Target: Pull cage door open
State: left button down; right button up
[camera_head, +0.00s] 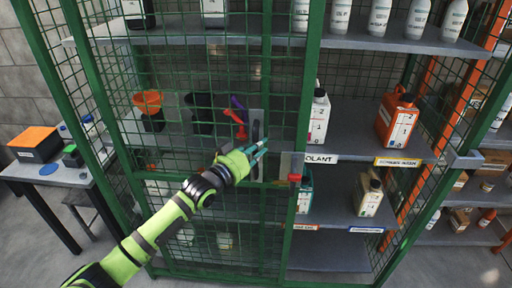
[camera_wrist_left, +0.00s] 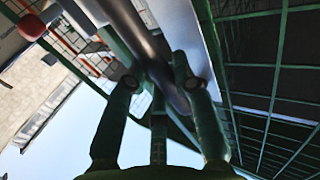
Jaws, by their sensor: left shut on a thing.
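The green mesh cage door (camera_head: 222,244) stands in front of the left part of the shelves. In the left wrist view, the fingers (camera_wrist_left: 162,84) are on either side of the dark round handle bar (camera_wrist_left: 138,36). A latch with a red knob (camera_head: 295,178) is at the door's right edge; a red knob also shows in the left wrist view (camera_wrist_left: 31,27). My right gripper is not in view.
To the right of the door edge, shelves show without mesh in front, holding an orange canister (camera_head: 397,118), a white bottle (camera_head: 319,118) and a beige can (camera_head: 368,193). A side table (camera_head: 68,176) with an orange-topped box stands left. Grey floor is clear at lower right.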

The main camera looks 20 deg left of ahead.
pick_arm(q)
jog(key=shift+r, duration=0.1)
jog(key=c, duration=1)
grip_release()
jog(key=shift+w, duration=0.1)
jog(key=v, duration=1.2)
